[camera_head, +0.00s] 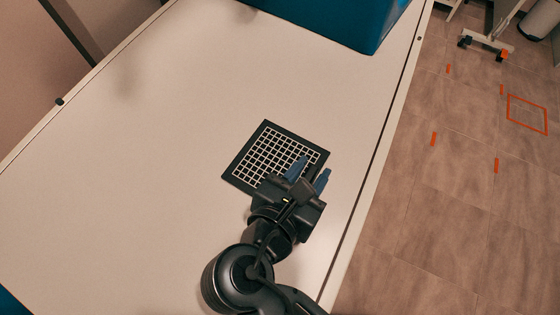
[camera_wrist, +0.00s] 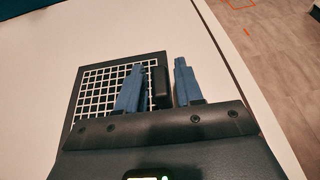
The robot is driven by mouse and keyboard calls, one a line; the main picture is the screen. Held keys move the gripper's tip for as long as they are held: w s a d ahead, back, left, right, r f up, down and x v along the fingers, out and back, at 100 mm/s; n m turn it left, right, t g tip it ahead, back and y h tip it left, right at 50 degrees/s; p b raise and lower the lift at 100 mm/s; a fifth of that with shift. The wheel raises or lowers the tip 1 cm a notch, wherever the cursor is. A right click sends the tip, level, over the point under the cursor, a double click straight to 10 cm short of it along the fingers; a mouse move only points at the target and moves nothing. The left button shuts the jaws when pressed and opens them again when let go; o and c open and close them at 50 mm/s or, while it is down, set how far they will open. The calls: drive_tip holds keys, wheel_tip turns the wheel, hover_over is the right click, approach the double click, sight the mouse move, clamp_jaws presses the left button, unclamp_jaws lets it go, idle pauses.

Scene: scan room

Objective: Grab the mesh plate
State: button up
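The mesh plate (camera_head: 266,148) is a flat dark square with a white grid, lying on the white table. In the wrist view the plate (camera_wrist: 98,88) shows at the left, its near part hidden behind my gripper. My gripper (camera_head: 317,168) is over the plate's right side in the head view, with its blue fingers apart. In the wrist view the gripper (camera_wrist: 160,72) has its left finger over the grid and its right finger beyond the plate's right edge. Nothing shows held between the fingers. I cannot tell whether a finger touches the plate.
The white table (camera_head: 150,130) is clear around the plate. Its right edge (camera_head: 385,130) runs close to the right of my gripper, with tiled floor beyond. A large blue box (camera_head: 345,20) stands at the table's far end. A wheeled stand (camera_head: 488,42) is on the floor.

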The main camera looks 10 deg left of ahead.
clamp_jaws()
drive_tip(key=shift+r, duration=0.15)
